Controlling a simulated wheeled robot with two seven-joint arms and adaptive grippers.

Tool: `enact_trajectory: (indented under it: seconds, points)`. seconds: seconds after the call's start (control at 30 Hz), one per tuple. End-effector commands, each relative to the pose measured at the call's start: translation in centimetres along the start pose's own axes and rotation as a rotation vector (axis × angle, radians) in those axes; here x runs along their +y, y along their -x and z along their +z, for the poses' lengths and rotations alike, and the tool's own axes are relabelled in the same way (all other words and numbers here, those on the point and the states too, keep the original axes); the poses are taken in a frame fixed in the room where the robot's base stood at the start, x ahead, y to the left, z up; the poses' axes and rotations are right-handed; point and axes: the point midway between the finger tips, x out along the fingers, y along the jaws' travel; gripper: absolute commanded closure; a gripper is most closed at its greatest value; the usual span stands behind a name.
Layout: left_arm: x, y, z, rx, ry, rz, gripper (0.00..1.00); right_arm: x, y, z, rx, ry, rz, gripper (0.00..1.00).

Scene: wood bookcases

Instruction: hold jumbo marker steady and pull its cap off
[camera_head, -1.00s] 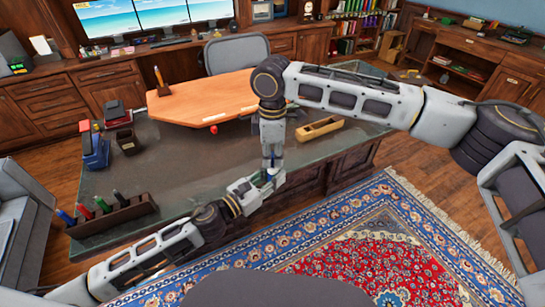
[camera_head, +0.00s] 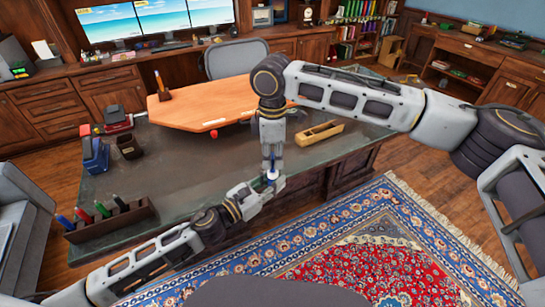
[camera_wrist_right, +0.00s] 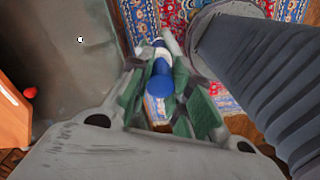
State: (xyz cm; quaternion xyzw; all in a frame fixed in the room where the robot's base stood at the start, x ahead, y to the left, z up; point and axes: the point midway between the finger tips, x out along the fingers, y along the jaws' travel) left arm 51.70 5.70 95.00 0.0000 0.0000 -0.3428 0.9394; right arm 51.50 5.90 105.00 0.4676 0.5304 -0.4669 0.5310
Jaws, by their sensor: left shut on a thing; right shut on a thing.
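The jumbo marker is held upright between my two grippers above the near edge of the desk. In the head view only a small blue and white part of the marker (camera_head: 272,174) shows. My right gripper (camera_head: 271,160) points down from above. My left gripper (camera_head: 272,183) reaches in from the lower left, just below it. In the right wrist view the marker's blue end (camera_wrist_right: 165,88) sits between the green-padded fingers of my right gripper (camera_wrist_right: 165,100). A white band and more blue show beyond it. Whether cap and barrel are apart cannot be told.
The dark desk top (camera_head: 190,175) lies behind and left of the grippers. A rack (camera_head: 140,211) with several markers stands at its left front. A wooden box (camera_head: 319,133) and a wooden board (camera_head: 205,103) are farther back. A patterned rug (camera_head: 370,235) covers the floor.

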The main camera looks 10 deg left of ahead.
Motion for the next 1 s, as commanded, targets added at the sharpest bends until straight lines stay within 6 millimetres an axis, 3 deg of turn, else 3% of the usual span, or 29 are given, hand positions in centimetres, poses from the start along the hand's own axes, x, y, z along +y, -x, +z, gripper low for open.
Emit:
enact_trajectory:
  seconds: [0.17, 0.6, 1.0]
  points:
    - [0.0, 0.0, 0.0, 0.000, 0.000, 0.000, 1.00, 0.0, 0.3, 0.0, 0.001, 0.000, 0.001, 1.00]
    - [0.0, 0.0, 0.0, 0.000, 0.000, 0.000, 1.00, 0.0, 3.8, 0.0, 0.001, 0.000, 0.001, 1.00]
    - [0.0, 0.0, 0.0, 0.000, 0.000, 0.000, 1.00, 0.0, 4.0, 0.0, 0.000, 0.000, 0.000, 1.00]
